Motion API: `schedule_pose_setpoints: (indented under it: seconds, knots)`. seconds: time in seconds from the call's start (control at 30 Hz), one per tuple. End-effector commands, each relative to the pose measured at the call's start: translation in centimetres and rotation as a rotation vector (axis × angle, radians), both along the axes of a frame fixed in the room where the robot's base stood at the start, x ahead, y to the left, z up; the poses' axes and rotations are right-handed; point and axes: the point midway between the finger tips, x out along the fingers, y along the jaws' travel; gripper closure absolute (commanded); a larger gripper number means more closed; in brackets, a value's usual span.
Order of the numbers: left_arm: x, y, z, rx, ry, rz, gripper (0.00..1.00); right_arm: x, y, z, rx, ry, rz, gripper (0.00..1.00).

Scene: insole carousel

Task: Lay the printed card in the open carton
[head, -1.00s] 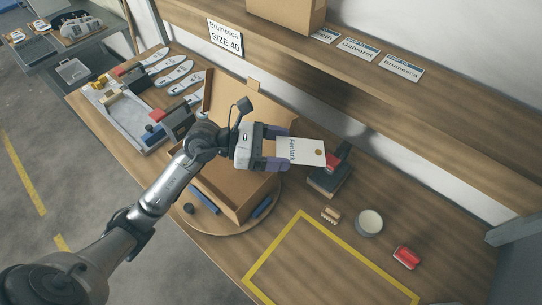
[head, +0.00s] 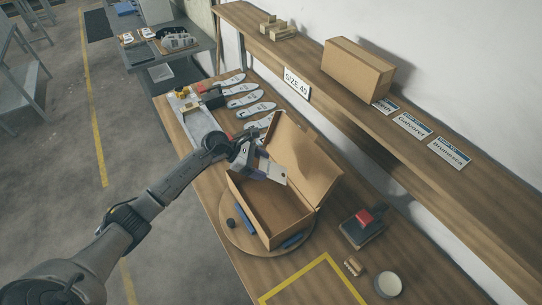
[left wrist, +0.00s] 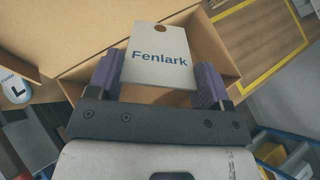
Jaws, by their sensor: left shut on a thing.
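The open carton (head: 250,214) is brown cardboard and sits on a round wooden turntable (head: 237,238), with its lid (head: 308,160) raised at the back. My left gripper (head: 262,167) is shut on the white printed card (head: 276,172) and holds it above the carton's opening. In the left wrist view the card (left wrist: 157,68) reads "Fenlark", has a round hole near its far edge, and sits between the two purple fingers. Carton walls (left wrist: 222,50) show behind it. The gap between card and carton floor is hard to judge. My right gripper is not in view.
Several insoles (head: 243,99) lie behind the carton. A dark pad with a red block (head: 364,217), a small brush (head: 353,266) and a round cup (head: 389,284) stand at the right. A shelf (head: 350,110) with name labels and a closed box (head: 357,68) runs along the wall.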

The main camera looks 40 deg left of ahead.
Motion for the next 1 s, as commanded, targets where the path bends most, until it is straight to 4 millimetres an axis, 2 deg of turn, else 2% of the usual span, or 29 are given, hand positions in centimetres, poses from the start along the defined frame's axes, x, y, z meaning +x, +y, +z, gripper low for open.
schedule_pose_setpoints:
  seconds: [0.07, 0.2, 0.47, 1.0]
  knots:
    - [-0.7, 0.5, -0.8, 0.039, 0.026, -0.049, 0.52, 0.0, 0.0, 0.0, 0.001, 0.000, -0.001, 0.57]
    - [-1.5, 0.3, -1.0, 0.115, 0.066, -0.128, 0.52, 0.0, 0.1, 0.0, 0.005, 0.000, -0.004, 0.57]
    - [-1.4, 0.1, -1.8, 0.169, 0.100, -0.139, 0.52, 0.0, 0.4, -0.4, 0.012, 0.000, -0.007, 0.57]
    - [-0.9, -1.0, -5.7, 0.167, 0.099, -0.137, 0.52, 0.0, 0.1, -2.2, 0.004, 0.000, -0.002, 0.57]
